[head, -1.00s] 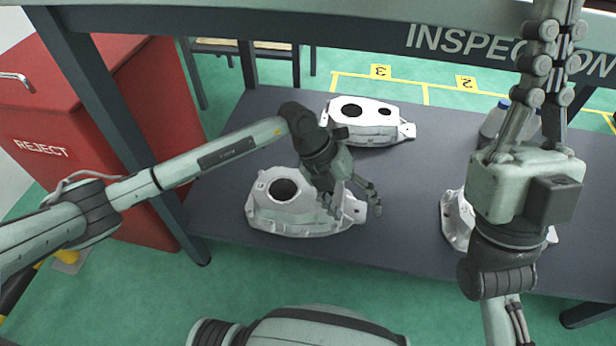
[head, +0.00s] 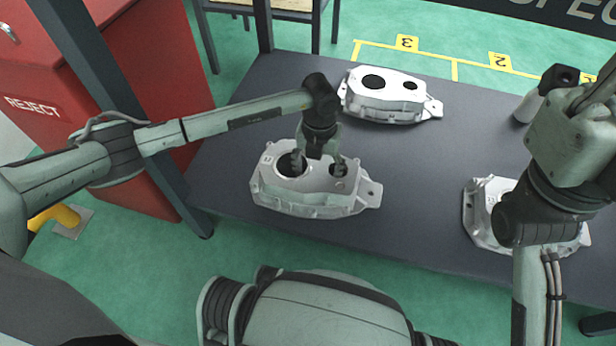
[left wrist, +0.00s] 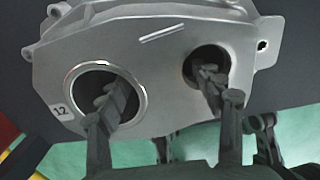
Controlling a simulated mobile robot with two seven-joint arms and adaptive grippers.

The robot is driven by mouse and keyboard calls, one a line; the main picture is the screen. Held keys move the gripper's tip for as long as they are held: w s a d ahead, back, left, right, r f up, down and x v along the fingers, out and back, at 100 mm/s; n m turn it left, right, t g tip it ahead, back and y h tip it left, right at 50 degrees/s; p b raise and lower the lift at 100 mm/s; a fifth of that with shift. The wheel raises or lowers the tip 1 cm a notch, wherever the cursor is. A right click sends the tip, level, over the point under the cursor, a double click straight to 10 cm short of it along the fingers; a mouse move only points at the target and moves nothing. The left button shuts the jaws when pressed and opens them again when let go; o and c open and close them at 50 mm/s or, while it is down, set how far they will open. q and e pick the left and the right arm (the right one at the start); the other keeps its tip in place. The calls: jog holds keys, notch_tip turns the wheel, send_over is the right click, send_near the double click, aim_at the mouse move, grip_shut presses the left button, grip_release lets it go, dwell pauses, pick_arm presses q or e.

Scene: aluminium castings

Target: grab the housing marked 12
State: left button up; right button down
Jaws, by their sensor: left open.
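The housing marked 12 (head: 300,204) is a grey casting with one large and one small round hole, lying on the dark table. Its label 12 reads clearly in the left wrist view, where the housing (left wrist: 150,60) fills much of the picture. My left gripper (head: 318,168) points down over its top and is open. In the left wrist view, the left gripper (left wrist: 161,92) has one finger over the large hole and the other over the small hole. I cannot tell whether the tips reach inside.
A second housing (head: 388,112) lies at the back of the dark table (head: 420,180). A third housing (head: 480,225) lies at the right, partly behind my right arm. The red reject bin (head: 120,90) is at the left. The table's middle is clear.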

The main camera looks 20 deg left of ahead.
pick_arm(q)
grip_shut()
jog(key=shift+w+d+r, duration=0.1)
jog(key=shift+w+r, duration=0.05)
jog(key=shift+r, duration=0.05)
dwell(0.5)
jog(key=shift+r, duration=0.1)
